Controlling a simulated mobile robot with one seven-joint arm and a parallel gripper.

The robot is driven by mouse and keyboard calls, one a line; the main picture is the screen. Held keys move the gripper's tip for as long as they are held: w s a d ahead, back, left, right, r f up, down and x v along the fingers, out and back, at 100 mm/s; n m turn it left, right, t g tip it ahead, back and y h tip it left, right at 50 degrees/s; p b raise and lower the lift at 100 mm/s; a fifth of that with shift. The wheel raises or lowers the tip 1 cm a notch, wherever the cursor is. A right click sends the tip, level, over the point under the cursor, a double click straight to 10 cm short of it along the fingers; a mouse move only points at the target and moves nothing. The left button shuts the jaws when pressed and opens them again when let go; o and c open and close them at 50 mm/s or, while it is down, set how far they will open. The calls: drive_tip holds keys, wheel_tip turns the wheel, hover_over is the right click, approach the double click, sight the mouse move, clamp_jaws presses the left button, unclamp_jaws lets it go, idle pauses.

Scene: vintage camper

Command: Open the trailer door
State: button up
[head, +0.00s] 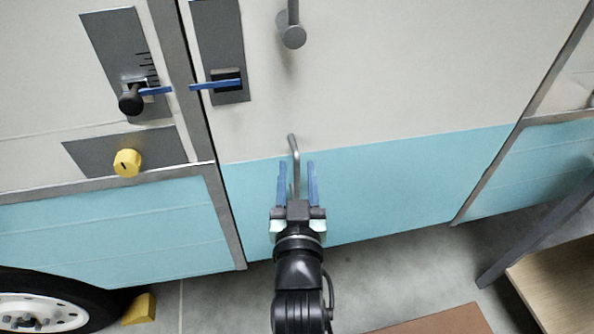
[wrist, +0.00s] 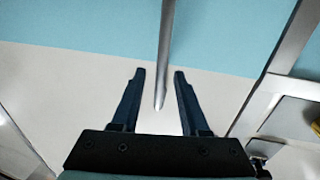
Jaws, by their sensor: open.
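The trailer door (head: 400,90) is white above and light blue below, and it looks closed in its grey frame. A grey metal bar (head: 294,155) stands out from the door near the white-blue border. My gripper (head: 297,165) is open, its blue fingers on either side of this bar. In the wrist view the bar (wrist: 166,50) runs down between the open fingers (wrist: 159,73), with gaps on both sides. A second grey bar (head: 293,30) with a rounded end is higher on the door. A dark plate with a blue tab (head: 215,84) is at the door's left edge.
Left of the door are a black-knobbed lever (head: 131,101) on a dark plate with a blue tab, and a yellow knob (head: 127,162). A wheel (head: 35,312) with a yellow chock (head: 140,309) is at lower left. A wooden surface (head: 560,285) is at lower right.

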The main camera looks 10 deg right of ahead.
drive_tip(key=shift+w, duration=0.2)
clamp_jaws()
idle(1.4)
